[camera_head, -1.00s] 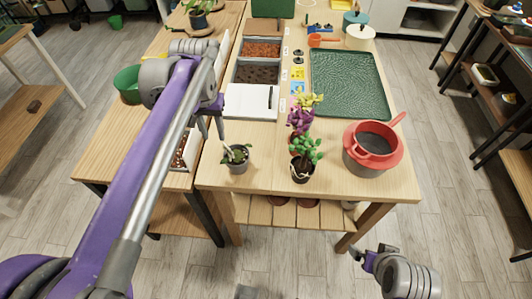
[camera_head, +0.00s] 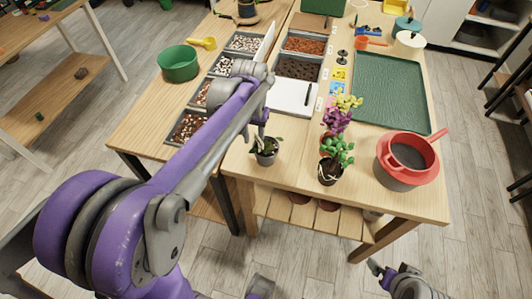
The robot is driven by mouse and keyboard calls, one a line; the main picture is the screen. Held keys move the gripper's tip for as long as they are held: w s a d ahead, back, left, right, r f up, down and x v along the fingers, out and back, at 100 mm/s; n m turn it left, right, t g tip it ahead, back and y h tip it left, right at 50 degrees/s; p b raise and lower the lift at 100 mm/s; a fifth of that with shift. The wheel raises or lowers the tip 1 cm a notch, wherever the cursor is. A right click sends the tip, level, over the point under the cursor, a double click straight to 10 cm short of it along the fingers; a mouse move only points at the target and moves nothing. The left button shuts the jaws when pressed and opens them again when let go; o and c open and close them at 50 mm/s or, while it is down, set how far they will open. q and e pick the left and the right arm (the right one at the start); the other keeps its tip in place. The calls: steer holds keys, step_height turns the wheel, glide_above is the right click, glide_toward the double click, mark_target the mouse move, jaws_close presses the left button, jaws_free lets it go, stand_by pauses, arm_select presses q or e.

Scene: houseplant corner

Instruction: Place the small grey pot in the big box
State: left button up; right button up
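The small grey pot (camera_head: 265,158) holds a little leafy plant and stands upright near the table's front left corner. My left gripper (camera_head: 262,136) points down just above and behind this plant. Its fingers are small and partly overlapped by leaves and my own arm, so their opening is unclear. My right gripper (camera_head: 390,270) is low, in front of the table at the bottom right, with its fingers apart and nothing between them. A dark green box (camera_head: 322,6) is cut off by the top edge; I cannot tell whether it is the big box.
Dark potted plants (camera_head: 331,171) with green, purple and yellow growth stand right of the grey pot. A red-rimmed pot (camera_head: 406,163) is farther right, before a green tray (camera_head: 392,92). A notebook (camera_head: 292,95) and filled bins (camera_head: 298,67) lie behind. A green bowl (camera_head: 178,64) is left.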

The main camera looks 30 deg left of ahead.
arm_select(q)
steer(key=shift+f, duration=0.25)
jaws_close()
stand_by(1.3)
